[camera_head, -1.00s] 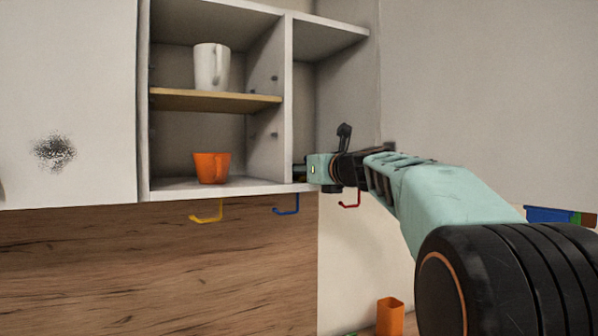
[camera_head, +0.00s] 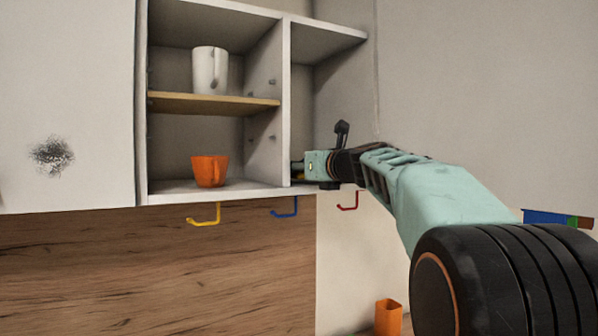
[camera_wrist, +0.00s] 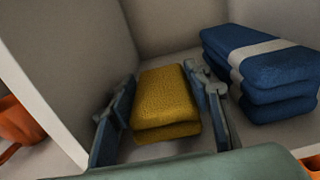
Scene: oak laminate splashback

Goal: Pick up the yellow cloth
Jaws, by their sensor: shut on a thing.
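The yellow cloth (camera_wrist: 166,98) is a folded stack in the middle of the wrist view, lying in a cabinet compartment. My gripper (camera_wrist: 165,100) has one finger on each side of it and is shut on it. In the head view my gripper (camera_head: 300,170) reaches into the lower part of the right compartment. There the cloth is mostly hidden by the divider and my gripper.
A blue folded stack with a pale band (camera_wrist: 262,75) lies just right of the cloth. The divider (camera_wrist: 85,80) stands close on the left. An orange cup (camera_head: 210,170) and a white mug (camera_head: 210,70) are in the left compartment. Hooks (camera_head: 285,207) hang below.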

